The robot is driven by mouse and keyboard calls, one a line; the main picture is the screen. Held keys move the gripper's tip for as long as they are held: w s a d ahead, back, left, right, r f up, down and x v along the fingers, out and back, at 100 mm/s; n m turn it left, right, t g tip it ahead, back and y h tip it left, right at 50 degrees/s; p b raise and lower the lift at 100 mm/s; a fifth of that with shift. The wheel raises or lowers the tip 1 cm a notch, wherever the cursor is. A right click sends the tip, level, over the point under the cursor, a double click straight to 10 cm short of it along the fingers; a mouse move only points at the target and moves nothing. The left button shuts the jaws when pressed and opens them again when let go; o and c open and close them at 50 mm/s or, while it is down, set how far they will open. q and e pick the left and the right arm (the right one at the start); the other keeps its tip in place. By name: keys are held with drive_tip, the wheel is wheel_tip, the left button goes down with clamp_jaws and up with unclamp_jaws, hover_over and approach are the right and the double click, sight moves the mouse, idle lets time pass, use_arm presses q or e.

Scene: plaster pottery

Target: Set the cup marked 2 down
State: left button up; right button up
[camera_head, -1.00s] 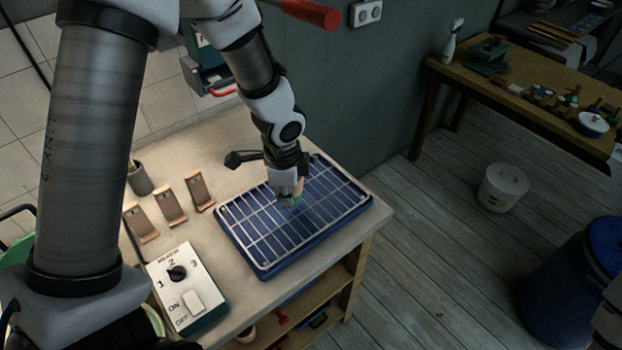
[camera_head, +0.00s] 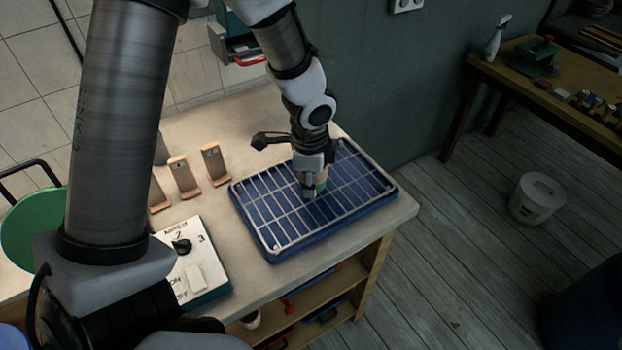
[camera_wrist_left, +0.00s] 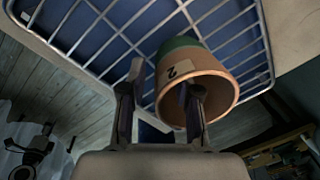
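The cup marked 2 (camera_wrist_left: 190,75) is tan with a dark green lower part, and its mouth faces the camera in the left wrist view. It is over the wire rack (camera_wrist_left: 108,36) and seems to rest on it. In the head view the cup (camera_head: 322,181) is partly hidden by my left gripper (camera_head: 309,190), above the middle of the wire rack (camera_head: 262,226). In the wrist view the left gripper (camera_wrist_left: 163,85) has its fingers apart, one outside the cup wall and one across the mouth, with a gap visible beside the wall.
The rack sits on a blue tray (camera_head: 273,256) near the table's right edge. Several tan stands (camera_head: 184,177) and a control box (camera_head: 196,265) are to its left. A white bucket (camera_head: 537,197) stands on the floor at right.

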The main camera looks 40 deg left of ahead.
use_arm(q)
drive_tip(key=shift+r, duration=0.2)
wheel_tip(320, 180, up, 12)
drive_tip(key=s+p, duration=0.1)
drive_tip(key=shift+d+p, duration=0.25)
drive_tip(key=shift+p, duration=0.1)
drive_tip(key=shift+f, duration=0.1)
